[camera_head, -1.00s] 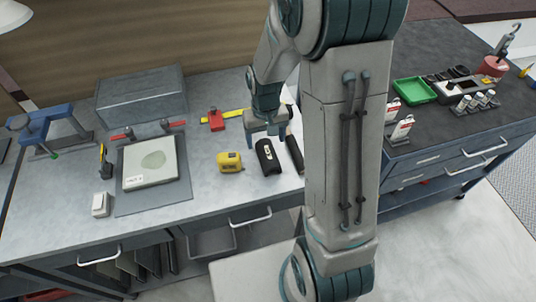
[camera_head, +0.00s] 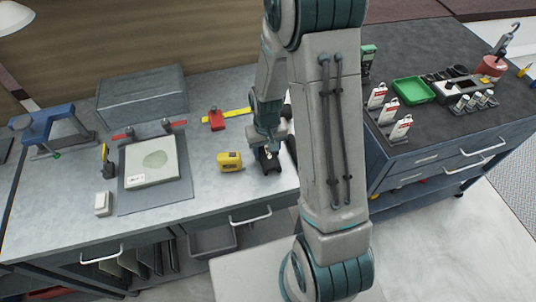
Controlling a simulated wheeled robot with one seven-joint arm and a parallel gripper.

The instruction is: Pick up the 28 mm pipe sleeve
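A black piece (camera_head: 268,168) lies on the left workbench, right of the yellow tape measure; it looks like the pipe sleeve, but its size marking cannot be read. My gripper (camera_head: 266,152) points down over it and hides much of it. The fingers are at or very close to the piece. They are small and partly blurred into it, so I cannot tell whether they are open or shut on it.
The yellow tape measure (camera_head: 229,161) sits just left of my gripper. A red tool (camera_head: 216,119) with a yellow strip lies behind. A grey mat (camera_head: 182,197) and blue clamp (camera_head: 42,127) are further left. The right bench holds a green tray (camera_head: 413,90).

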